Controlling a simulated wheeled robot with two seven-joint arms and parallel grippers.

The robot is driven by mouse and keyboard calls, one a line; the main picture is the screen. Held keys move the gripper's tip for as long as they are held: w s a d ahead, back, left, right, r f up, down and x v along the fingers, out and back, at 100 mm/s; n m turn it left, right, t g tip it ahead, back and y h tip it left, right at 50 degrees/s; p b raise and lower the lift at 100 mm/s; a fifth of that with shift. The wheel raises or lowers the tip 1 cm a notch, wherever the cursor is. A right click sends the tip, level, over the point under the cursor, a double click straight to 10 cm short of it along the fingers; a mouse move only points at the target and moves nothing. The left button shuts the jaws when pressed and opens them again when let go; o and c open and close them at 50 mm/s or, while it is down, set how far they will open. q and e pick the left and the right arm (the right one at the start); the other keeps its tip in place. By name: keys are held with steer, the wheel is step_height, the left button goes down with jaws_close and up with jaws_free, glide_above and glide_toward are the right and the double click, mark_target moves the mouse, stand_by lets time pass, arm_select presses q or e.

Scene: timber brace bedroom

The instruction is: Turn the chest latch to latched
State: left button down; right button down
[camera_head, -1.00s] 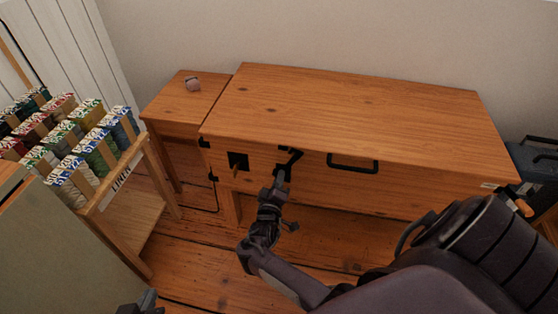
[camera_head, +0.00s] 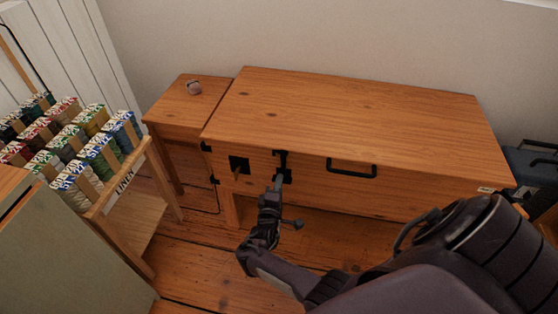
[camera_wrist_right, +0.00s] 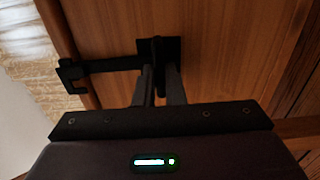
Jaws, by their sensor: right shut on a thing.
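The wooden chest (camera_head: 360,110) stands against the wall with its lid closed. Its black latch (camera_head: 282,160) is on the front face, left of the black handle (camera_head: 352,168). The latch bar stands upright, its top end at the lid's edge. My right gripper (camera_head: 279,182) is at the latch's lower end. In the right wrist view, my right gripper (camera_wrist_right: 159,85) has its two fingers closed around the dark middle part at the latch plate, and the latch bar (camera_wrist_right: 105,66) runs left to a hooked end near the chest's edge. The fingers partly hide the plate. My left gripper is out of view.
A small side table (camera_head: 180,105) holds a small pinkish object (camera_head: 194,88). A thread rack (camera_head: 125,175) and a pale cabinet (camera_head: 70,245) are at left, a dark box (camera_head: 530,165) at right.

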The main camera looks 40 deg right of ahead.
steer(key=shift+w+r, duration=0.1)
steer(key=c, duration=1.5)
jaws_free()
